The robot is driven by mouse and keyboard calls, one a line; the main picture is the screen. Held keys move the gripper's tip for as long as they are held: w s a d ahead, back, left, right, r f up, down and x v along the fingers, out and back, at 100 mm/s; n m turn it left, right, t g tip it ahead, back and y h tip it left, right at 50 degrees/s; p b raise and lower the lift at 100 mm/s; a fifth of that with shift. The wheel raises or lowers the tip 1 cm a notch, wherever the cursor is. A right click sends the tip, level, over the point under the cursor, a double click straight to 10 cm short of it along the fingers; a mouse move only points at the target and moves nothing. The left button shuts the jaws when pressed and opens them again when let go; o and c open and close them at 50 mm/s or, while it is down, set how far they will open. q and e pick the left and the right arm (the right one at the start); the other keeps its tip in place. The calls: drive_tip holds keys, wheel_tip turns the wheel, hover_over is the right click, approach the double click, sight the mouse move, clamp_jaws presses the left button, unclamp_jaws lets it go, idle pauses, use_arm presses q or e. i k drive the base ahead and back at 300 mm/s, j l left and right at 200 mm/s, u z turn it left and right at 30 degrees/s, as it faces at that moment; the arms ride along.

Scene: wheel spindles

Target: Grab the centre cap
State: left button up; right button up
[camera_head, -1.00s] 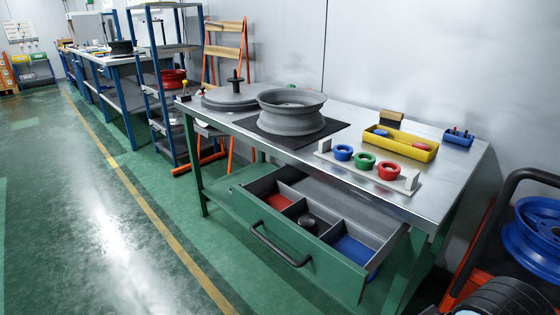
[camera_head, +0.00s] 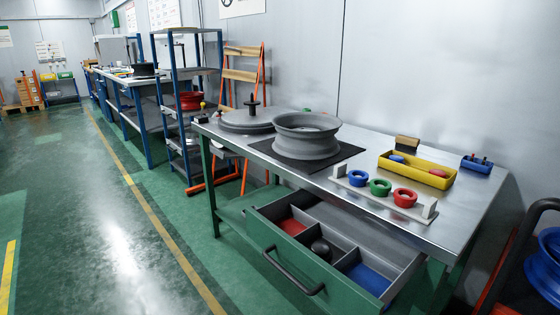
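A dark, rounded, cap-like piece (camera_head: 321,248), which may be the centre cap, lies in the middle compartment of the open green drawer (camera_head: 338,294). It is small in view, so I cannot be sure what it is. The left compartment has a red floor (camera_head: 293,227) and the right one a blue floor (camera_head: 368,279); both look empty. A grey wheel rim (camera_head: 306,137) lies flat on a black mat on the metal-topped bench. Neither of my grippers is in view.
A rack with blue, green and red rings (camera_head: 381,188) and a yellow tray (camera_head: 417,168) stand on the bench (camera_head: 470,190). The drawer's black handle (camera_head: 292,272) juts out. Green floor at left is clear.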

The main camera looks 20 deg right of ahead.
sight(397, 159)
drive_tip(key=z, duration=1.3)
